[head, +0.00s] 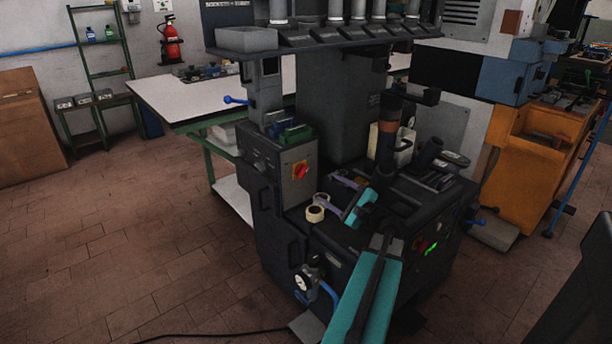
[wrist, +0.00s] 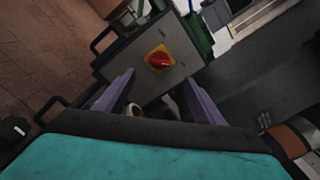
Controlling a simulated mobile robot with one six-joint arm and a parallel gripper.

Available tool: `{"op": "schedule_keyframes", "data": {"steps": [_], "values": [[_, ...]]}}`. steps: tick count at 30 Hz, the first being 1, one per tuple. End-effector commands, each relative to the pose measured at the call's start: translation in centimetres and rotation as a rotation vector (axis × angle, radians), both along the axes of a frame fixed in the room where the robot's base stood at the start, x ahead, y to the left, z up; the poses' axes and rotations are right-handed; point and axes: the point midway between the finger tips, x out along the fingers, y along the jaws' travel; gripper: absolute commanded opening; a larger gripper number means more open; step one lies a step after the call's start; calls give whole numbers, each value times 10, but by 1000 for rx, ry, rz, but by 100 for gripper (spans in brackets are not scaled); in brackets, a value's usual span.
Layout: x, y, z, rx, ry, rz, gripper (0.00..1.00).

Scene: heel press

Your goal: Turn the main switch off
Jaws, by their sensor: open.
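The main switch (head: 300,171) is a red knob on a yellow plate, on a grey panel on the front of the dark press. It also shows in the wrist view (wrist: 159,61), above and between my fingers, its red handle lying roughly across the picture. My gripper (head: 327,187) is open, with two purple fingers, to the right of and slightly below the switch in the head view. The fingers also show in the wrist view (wrist: 159,79), apart and with nothing between their tips. They look clear of the knob. Its on/off markings are too small to read.
A cream tape roll (head: 315,213) lies on the press ledge below my fingers. Green parts (head: 290,133) stand on top of the switch box. A dark column (head: 386,140) with a copper band rises to the right. A pressure gauge (head: 301,282) sits low on the front.

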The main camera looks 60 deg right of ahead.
Motion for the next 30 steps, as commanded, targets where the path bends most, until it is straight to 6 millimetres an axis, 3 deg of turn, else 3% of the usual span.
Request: {"op": "schedule_keyframes", "data": {"steps": [30], "values": [[119, -41, 0, 0, 0, 0, 62]]}}
